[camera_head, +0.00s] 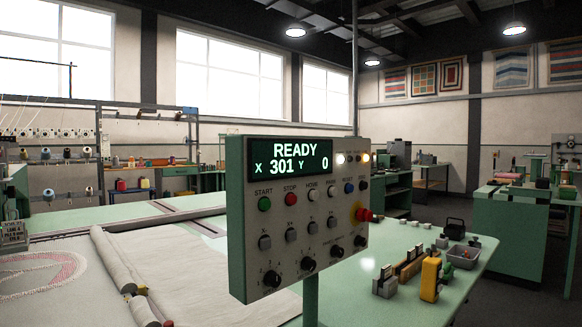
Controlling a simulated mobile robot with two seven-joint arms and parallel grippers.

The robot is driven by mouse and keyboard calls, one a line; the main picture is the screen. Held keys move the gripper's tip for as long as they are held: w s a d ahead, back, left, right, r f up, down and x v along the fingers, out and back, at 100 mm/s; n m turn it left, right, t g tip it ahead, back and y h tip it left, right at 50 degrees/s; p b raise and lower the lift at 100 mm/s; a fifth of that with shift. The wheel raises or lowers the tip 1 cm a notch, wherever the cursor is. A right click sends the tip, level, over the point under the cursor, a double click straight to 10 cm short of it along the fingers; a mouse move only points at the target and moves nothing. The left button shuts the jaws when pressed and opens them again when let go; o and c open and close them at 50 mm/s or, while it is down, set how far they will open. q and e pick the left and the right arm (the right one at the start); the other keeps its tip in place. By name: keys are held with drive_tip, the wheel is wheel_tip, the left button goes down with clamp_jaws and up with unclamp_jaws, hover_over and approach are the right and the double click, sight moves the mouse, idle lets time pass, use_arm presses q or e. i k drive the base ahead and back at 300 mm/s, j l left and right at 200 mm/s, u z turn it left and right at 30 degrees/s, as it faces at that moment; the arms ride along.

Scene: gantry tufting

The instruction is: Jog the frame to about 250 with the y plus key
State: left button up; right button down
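The control panel (240,220) stands upright on a post in the middle of the view, turned slightly to the right. Its green display (289,161) reads READY, X 301, Y 0. A row of grey jog keys (313,228) sits below the coloured buttons. The tufting frame's pale cloth (180,265) lies behind and left of the panel. Neither of my grippers is in view.
A green start button (264,204), red stop button (290,199) and red emergency stop (363,214) are on the panel, with black knobs (309,264) below. A green table (465,278) at the right holds a yellow tool (430,279) and a grey tray (462,257).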

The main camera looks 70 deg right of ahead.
sight(332, 223)
drive_tip(key=k+l+z, duration=0.2)
drive_tip(key=l, duration=0.3)
drive_tip(key=k+l+z, duration=0.2)
drive_tip(key=l, duration=0.3)
drive_tip(key=k+l+z, duration=0.15)
drive_tip(key=l, duration=0.35)
drive_tip(key=k+l+z, duration=0.2)
drive_tip(key=l, duration=0.35)
drive_tip(key=l+z, duration=0.2)
drive_tip(key=l, duration=0.35)
